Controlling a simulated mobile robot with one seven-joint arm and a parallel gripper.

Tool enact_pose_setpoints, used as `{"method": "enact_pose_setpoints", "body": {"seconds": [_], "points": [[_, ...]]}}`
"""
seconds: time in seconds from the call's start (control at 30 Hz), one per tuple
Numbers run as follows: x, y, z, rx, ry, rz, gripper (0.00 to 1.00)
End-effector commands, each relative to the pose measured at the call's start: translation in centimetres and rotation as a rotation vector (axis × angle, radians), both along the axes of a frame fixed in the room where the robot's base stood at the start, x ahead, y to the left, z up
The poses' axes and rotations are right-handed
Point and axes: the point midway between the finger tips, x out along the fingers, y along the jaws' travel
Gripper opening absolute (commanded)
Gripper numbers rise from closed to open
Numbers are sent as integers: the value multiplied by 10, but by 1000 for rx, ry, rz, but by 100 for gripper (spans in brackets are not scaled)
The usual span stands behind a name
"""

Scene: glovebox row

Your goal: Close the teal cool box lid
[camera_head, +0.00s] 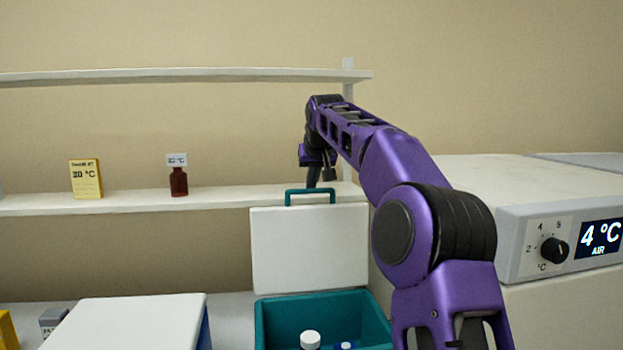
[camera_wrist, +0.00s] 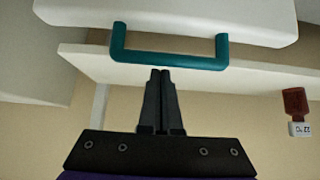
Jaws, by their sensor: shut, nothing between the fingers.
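The teal cool box (camera_head: 322,318) stands open at the bottom middle of the head view, with white-capped bottles (camera_head: 310,340) inside. Its white lid (camera_head: 310,250) stands upright at the back of the box. A teal handle (camera_head: 310,193) sits on the lid's top edge and also shows in the wrist view (camera_wrist: 170,60). My gripper (camera_head: 313,183) is at the lid's top edge, by the handle. In the wrist view my gripper (camera_wrist: 160,74) is shut and empty, its tips close to the handle's bar. I cannot tell whether they touch it.
An appliance with a dial and a 4 °C display (camera_head: 599,238) stands at right. A closed white-lidded box (camera_head: 130,322) is at left.

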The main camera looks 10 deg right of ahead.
Motion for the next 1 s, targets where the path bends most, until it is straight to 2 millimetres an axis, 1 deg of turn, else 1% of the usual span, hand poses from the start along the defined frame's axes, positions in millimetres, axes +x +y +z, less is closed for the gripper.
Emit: {"method": "enact_pose_setpoints", "body": {"seconds": [0.03, 0.1, 0.23, 0.77, 1.0], "points": [[-6, -1, -2, -1, -2, -2, 0], [-11, -1, -2, 0, -2, -1, 0], [-17, -1, -2, 0, -2, -1, 0], [-19, 0, -3, 1, -10, -1, 0], [-27, -1, -6, -1, -67, -2, 0]]}}
